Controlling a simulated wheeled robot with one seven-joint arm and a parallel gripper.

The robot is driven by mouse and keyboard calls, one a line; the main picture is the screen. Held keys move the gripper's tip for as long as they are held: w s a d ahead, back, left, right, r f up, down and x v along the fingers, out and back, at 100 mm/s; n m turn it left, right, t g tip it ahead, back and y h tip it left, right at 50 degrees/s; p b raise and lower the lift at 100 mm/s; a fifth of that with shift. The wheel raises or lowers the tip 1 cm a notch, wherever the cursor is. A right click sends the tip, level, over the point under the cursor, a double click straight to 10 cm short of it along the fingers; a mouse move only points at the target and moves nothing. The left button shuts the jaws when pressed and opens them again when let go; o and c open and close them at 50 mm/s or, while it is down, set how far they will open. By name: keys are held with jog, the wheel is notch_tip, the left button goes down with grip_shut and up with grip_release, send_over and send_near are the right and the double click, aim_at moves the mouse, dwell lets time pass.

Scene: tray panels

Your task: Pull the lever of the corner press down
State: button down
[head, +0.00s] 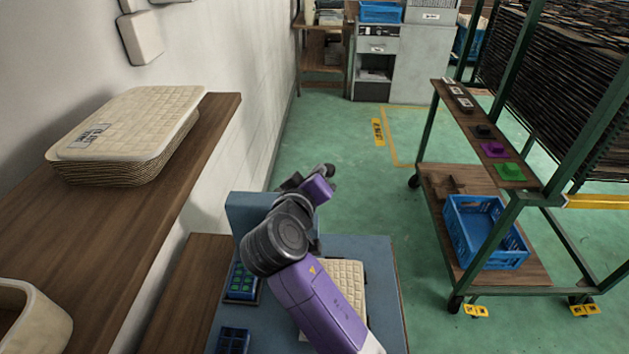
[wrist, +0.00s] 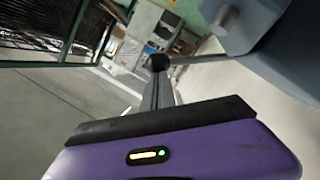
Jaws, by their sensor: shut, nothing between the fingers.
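The corner press shows in the wrist view as a blue-grey body (wrist: 285,55) at the upper right, with a round grey boss on it. Its lever (wrist: 195,59) is a thin rod running left from the body to a dark ball knob (wrist: 158,62). My gripper (wrist: 157,80) is shut and empty, its fingertips just below the knob in the picture; I cannot tell whether they touch it. In the head view the press body (head: 250,205) stands on the blue-grey bench, partly hidden behind my arm. My gripper (head: 328,172) is to its right; the lever cannot be made out there.
The blue-grey bench (head: 375,270) carries a cream tray panel (head: 350,280) and a green-buttoned box (head: 241,281). A wooden shelf (head: 60,230) with stacked panels (head: 130,130) runs along the left wall. A green-framed cart with a blue crate (head: 485,235) stands right; floor between is clear.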

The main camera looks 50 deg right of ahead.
jog(key=s+d+f+m+t+y+b, duration=0.2)
jog(key=s+d+f+m+b, duration=0.1)
jog(key=f+m+b, duration=0.3)
jog(key=shift+s+f+m+y+b, duration=0.35)
jog(key=shift+f+b, duration=0.85)
jog(key=shift+b, duration=0.45)
jog(key=shift+r, duration=0.15)
